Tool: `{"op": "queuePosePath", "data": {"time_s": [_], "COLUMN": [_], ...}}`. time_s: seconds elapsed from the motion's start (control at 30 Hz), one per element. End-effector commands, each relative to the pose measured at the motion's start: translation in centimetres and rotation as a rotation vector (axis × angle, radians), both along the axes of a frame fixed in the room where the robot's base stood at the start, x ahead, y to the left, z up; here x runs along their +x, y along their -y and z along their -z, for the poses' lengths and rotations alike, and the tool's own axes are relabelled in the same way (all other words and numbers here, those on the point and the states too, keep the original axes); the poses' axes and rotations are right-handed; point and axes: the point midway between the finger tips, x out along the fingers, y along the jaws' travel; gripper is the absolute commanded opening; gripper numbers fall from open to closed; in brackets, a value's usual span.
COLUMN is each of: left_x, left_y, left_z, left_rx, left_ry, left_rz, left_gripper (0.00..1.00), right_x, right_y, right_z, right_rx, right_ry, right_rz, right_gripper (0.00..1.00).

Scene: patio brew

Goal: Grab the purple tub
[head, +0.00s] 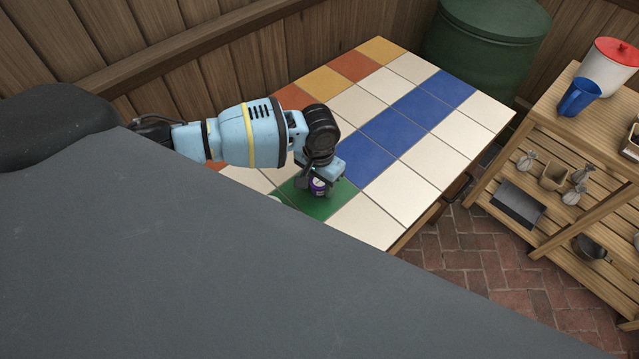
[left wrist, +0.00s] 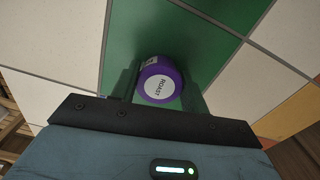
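The purple tub (head: 318,186) sits low at my left gripper (head: 320,181), over the green tiles of the table (head: 400,185). In the left wrist view the tub (left wrist: 160,82) shows a round white label reading "ROAST" on top. It lies between the two dark fingers of my left gripper (left wrist: 160,90), one close on each side. I cannot tell whether the fingers press on it or only stand around it. I also cannot tell whether it touches the tiles. My right gripper is not in view.
A pale green thing (head: 274,198) shows in part beside the green tiles, mostly hidden. The rest of the tabletop is clear. A dark green barrel (head: 485,45) stands behind it. A wooden shelf (head: 550,115) at right holds a blue jug (head: 578,97) and a red-lidded white container (head: 607,72).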

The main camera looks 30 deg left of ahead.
Motion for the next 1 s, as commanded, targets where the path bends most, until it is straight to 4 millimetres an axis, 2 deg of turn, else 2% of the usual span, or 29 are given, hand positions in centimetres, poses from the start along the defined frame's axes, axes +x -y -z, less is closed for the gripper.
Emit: {"op": "queuePosePath", "data": {"time_s": [0.03,0.13,0.47,0.67,0.77,1.0], "left_x": [0.0,0.0,0.0,0.1,0.1,-2.7], "left_y": [0.0,0.0,0.0,0.0,0.0,3.9], "left_z": [0.0,0.0,-0.3,-2.1,-3.7,-4.1], "left_rx": [0.0,0.0,-0.001,-0.002,-0.002,-0.004], "left_ry": [0.0,0.0,0.001,0.004,0.006,0.0], "left_rz": [0.0,0.0,0.0,0.0,0.0,0.005], "left_gripper": [0.35,0.22,0.22,0.22,0.22,0.22], "right_x": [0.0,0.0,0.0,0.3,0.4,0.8], "right_y": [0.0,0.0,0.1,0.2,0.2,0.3], "right_z": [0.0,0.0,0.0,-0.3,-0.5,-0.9], "right_rx": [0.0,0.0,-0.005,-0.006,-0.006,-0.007], "right_ry": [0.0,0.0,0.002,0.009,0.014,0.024], "right_rz": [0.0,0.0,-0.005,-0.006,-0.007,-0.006], "right_gripper": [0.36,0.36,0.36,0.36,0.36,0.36]}}
